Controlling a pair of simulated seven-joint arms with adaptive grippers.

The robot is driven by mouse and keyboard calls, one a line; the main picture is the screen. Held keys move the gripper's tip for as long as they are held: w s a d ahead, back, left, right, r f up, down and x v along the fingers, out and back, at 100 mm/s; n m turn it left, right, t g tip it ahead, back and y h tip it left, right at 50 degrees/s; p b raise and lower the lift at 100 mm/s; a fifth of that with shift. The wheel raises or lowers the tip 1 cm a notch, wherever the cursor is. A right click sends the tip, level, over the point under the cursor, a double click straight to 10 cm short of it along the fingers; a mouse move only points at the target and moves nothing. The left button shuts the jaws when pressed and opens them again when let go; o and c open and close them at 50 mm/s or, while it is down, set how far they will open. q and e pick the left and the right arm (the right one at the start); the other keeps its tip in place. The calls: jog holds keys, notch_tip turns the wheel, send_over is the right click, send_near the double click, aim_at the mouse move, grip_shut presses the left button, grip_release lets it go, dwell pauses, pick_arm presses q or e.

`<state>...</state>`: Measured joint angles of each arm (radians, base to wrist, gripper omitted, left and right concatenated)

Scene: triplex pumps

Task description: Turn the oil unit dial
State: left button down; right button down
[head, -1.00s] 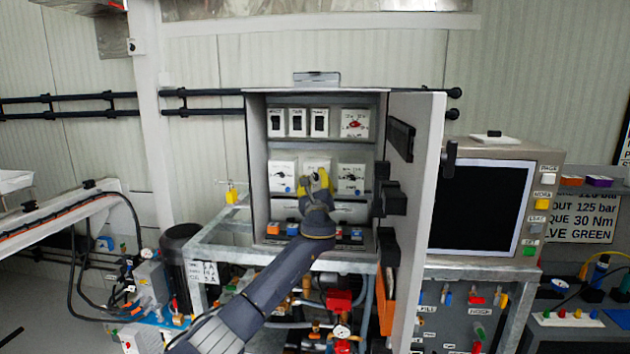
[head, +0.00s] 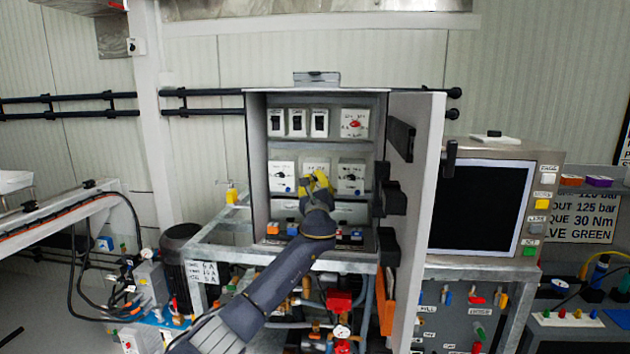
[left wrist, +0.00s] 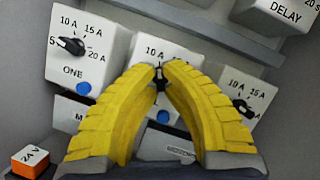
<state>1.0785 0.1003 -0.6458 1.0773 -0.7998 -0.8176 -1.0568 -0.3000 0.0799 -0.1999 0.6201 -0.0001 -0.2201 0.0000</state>
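Three white dial boxes sit in a row on the cabinet's middle shelf. The left wrist view shows the left box, labelled ONE (left wrist: 75,55), the middle box (left wrist: 150,48) and the right box (left wrist: 238,92). Each has a black knob and 10 A and 15 A marks. No oil label is readable; the middle box's name is hidden behind my fingers. My left gripper (left wrist: 163,70), with yellow fingers, is at the middle box; its fingertips are nearly together around the middle knob (left wrist: 160,84). It also shows in the head view (head: 315,178). My right gripper is not in view.
The open cabinet door (head: 425,190) stands at the right of the dials. Switch boxes and a red-knobbed box (head: 354,123) are on the shelf above. Coloured blocks, including an orange 24 V one (left wrist: 30,160), sit below. A dark-screened monitor (head: 482,207) stands further right.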

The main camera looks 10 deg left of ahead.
pick_arm(q)
jog(key=n+g+y, duration=0.1)
jog(key=n, duration=0.2)
jog(key=n+g+y, duration=0.1)
jog(key=n, duration=0.2)
jog(key=shift+d, duration=0.15)
jog(key=shift+r+n+g+y, duration=0.1)
jog(key=shift+n+g+y, duration=0.3)
jog(key=shift+n, duration=1)
jog(key=shift+r+n+g+y, duration=0.15)
jog(key=shift+n+g, duration=0.45)
jog(key=shift+n, duration=0.8)
jog(key=shift+f, duration=0.1)
jog(key=c, duration=1.5)
grip_release()
jog(key=shift+s, duration=0.1)
jog(key=v, duration=0.7)
